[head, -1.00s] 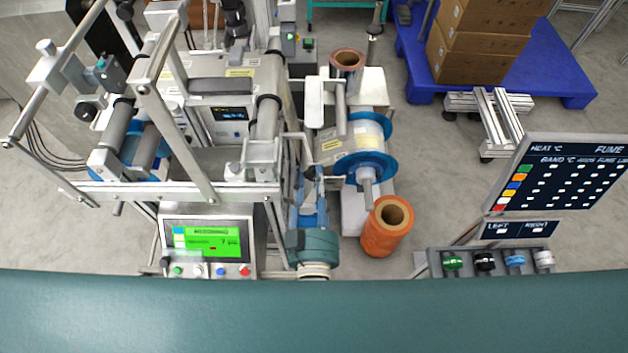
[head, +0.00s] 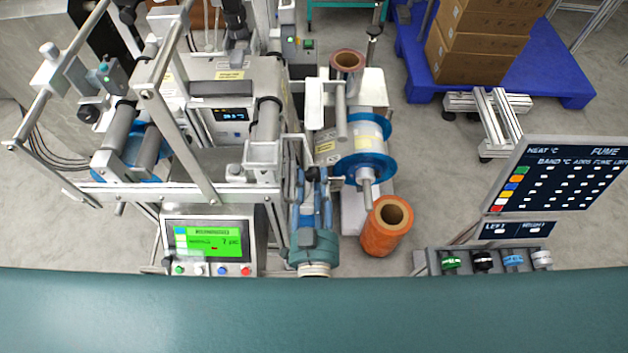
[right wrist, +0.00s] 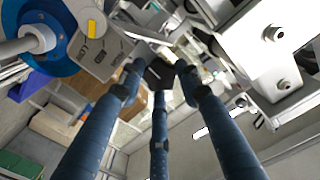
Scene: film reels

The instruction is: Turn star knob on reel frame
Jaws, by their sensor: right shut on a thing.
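The star knob (right wrist: 158,74) is a small dark knob at the meeting point of my right gripper's fingers in the right wrist view. In the head view a small black piece of it (head: 312,173) shows just beyond the fingertips, beside the reel frame (head: 291,152). My right gripper (head: 315,183) has blue fingers and is shut on the knob; the wrist view shows its fingers (right wrist: 160,78) closing around it from several sides. The fingers hide part of the knob, and its turn angle cannot be told. My left gripper is not in view.
A blue-flanged film reel (head: 366,150) sits just right of my right gripper, with an orange roll (head: 386,226) on the floor nearby. The control screen (head: 212,242) stands to the left. A dark panel (head: 560,180) is at the right.

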